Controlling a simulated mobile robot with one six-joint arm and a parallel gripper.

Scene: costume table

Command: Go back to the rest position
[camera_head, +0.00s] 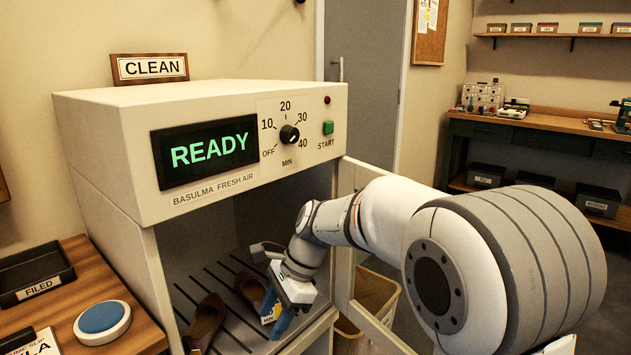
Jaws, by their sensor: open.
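My arm reaches from the right through the open front of a cream cabinet (110,180). My gripper (275,312) points down inside it, with blue fingers apart. It is beside the right-hand dark shoe (249,288), near its toe end; I cannot tell whether they touch. A small pale tag with print shows by the fingers. A second dark reddish-brown shoe (207,318) lies to the left, apart from the gripper. Both shoes rest on the slatted rack (180,295). The cabinet door (349,255) stands open at the right, partly behind my arm.
The cabinet display (205,150) reads READY, above the opening. Its dial (289,135) and green START button (328,128) are beside it. A wooden table (95,275) at left holds a FILED tray (35,270) and a blue button (102,320). A bin (372,297) stands behind the door.

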